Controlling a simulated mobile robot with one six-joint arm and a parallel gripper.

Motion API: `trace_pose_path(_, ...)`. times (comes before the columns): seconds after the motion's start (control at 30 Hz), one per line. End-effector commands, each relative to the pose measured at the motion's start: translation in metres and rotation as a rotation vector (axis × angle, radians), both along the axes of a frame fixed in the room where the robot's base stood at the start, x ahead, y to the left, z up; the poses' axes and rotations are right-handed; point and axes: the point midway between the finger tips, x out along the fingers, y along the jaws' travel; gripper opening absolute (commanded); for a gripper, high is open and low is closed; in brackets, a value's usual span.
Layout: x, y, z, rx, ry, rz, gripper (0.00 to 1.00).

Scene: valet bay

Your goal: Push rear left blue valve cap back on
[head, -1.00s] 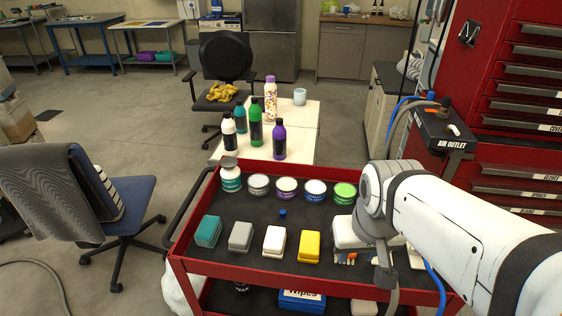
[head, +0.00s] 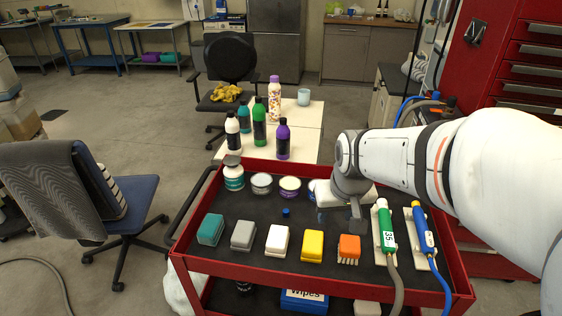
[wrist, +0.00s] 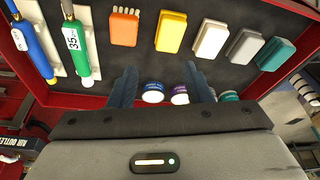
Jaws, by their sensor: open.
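A small blue cap (head: 286,212) lies on the dark top of the red cart, in the open strip between the row of jars and the row of blocks. I cannot make it out in the wrist view. My gripper (head: 356,222) points down over the cart, to the right of the cap and apart from it. In the wrist view its two fingers (wrist: 160,70) are spread with nothing between them but the view of the cart top and jars beyond. No wheel or valve stem is in view.
Red cart (head: 225,271) carries jars (head: 262,184) behind and teal, grey, white and yellow blocks in front. An orange brush (head: 349,247), green tool (head: 385,232) and blue tool (head: 423,232) sit right. Bottles (head: 259,125) stand on a white table behind. An office chair (head: 75,190) is left.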

Motion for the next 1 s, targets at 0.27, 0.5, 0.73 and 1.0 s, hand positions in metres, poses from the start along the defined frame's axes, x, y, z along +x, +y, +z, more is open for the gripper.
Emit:
trace_pose_path(0.27, 0.119, 0.052, -0.070, 0.009, -0.059, 0.101, 0.45)
trace_pose_path(0.5, 0.170, 0.083, -0.112, 0.014, -0.098, 0.146, 0.45)
trace_pose_path(0.73, 0.179, 0.089, -0.119, 0.015, -0.106, 0.155, 0.45)
trace_pose_path(1.0, 0.179, 0.089, -0.121, 0.015, -0.104, 0.155, 0.45)
